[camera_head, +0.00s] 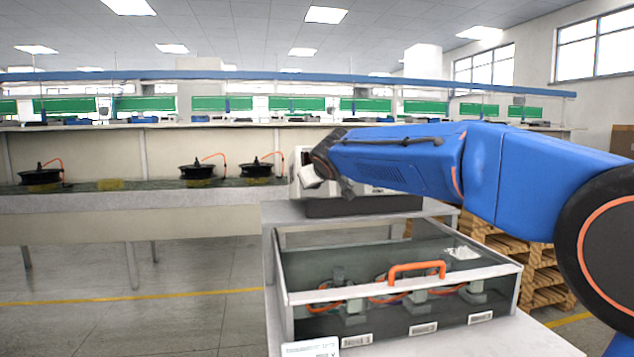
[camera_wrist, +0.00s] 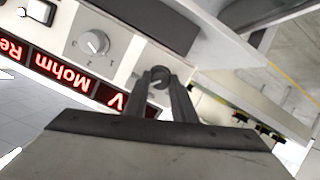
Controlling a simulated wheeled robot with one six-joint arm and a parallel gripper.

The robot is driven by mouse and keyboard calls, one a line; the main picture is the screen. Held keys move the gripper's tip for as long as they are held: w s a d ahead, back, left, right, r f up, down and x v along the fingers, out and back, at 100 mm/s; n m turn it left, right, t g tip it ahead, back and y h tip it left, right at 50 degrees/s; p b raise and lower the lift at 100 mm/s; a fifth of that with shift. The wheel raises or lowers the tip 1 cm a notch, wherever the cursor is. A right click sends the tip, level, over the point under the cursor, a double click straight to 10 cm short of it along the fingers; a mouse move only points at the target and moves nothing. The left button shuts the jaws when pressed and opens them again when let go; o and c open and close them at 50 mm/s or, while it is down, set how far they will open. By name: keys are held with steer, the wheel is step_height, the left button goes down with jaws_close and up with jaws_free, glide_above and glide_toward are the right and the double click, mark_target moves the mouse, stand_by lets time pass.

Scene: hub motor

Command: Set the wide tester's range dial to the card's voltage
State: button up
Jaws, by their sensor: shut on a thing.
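The tester (camera_head: 294,178) stands on a raised bench shelf, mostly hidden behind my arm in the head view. In the wrist view its pale front panel (camera_wrist: 128,62) has red-lit displays reading "V", "Mohm" and a cut-off "Re". A round grey dial (camera_wrist: 95,43) with small markings sits beside them, untouched. My gripper (camera_wrist: 158,79) is shut on a second small round dial (camera_wrist: 159,85) near the panel's end. The fingers hide its pointer and most of its scale. A white card (camera_head: 311,348) shows at the bottom of the head view; its print is too small to read.
A glass-topped case (camera_head: 300,297) with an orange handle (camera_head: 417,270) and labelled parts inside stands in front of the shelf. Black hub motors (camera_head: 197,170) with orange cables sit on the long bench behind. Wooden pallets (camera_head: 535,270) are stacked at right. Floor at left is clear.

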steer(key=n, duration=0.6)
steer(key=n+t, duration=0.1)
steer(key=n, duration=0.5)
steer(key=n+t+h, duration=0.1)
steer(key=n, duration=0.6)
steer(key=shift+s+a+f, duration=0.1)
steer(key=shift+f, duration=0.3)
steer(key=shift+o, duration=0.2)
steer(key=shift+n, duration=0.3)
steer(key=o, duration=1)
steer(key=shift+o, duration=0.2)
steer(key=shift+s, duration=0.1)
